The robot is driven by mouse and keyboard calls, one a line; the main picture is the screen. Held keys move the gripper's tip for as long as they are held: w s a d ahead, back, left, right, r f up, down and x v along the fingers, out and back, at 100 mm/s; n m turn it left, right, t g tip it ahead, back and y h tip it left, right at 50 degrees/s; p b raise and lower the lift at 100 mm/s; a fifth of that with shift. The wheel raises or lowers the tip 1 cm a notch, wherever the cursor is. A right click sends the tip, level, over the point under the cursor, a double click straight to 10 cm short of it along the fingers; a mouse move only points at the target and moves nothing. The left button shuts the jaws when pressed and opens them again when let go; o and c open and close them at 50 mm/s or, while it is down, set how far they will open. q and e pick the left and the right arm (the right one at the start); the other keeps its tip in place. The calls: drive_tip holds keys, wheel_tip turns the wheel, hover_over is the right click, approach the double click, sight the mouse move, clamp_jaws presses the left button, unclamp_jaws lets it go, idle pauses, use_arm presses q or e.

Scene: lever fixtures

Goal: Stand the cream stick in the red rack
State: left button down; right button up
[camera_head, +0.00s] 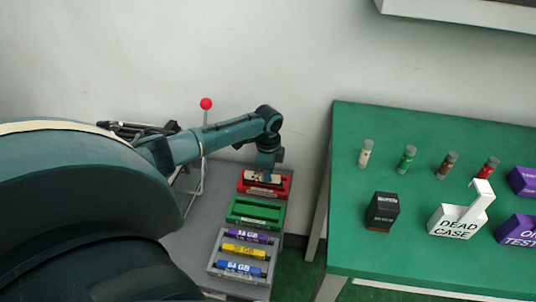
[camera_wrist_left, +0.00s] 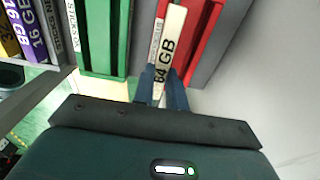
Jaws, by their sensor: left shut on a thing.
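The cream stick (camera_wrist_left: 169,45), marked "64 GB", is held between the two fingers of my left gripper (camera_wrist_left: 162,92). In the head view the left gripper (camera_head: 265,170) points down over the red rack (camera_head: 284,187), and a cream edge of the stick (camera_head: 262,178) shows just below it. In the wrist view the red rack (camera_wrist_left: 205,30) lies right beside and behind the stick. I cannot tell how deep the stick sits in the rack or whether it touches the bottom. My right gripper is not in view.
An empty-looking green rack (camera_head: 256,212) is in front of the red one. A grey rack (camera_head: 213,267) holds purple, yellow and blue sticks. A red-knobbed lever (camera_head: 206,104) stands behind my left arm. The green table (camera_head: 400,240) at right carries small cylinders and boxes.

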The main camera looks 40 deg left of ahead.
use_arm(q)
drive_tip(key=shift+f+b, duration=0.65)
drive_tip(key=shift+f, duration=0.9)
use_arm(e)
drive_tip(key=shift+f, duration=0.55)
use_arm(q)
drive_tip(key=c, duration=1.3)
unclamp_jaws()
drive_tip(key=shift+c, duration=0.2)
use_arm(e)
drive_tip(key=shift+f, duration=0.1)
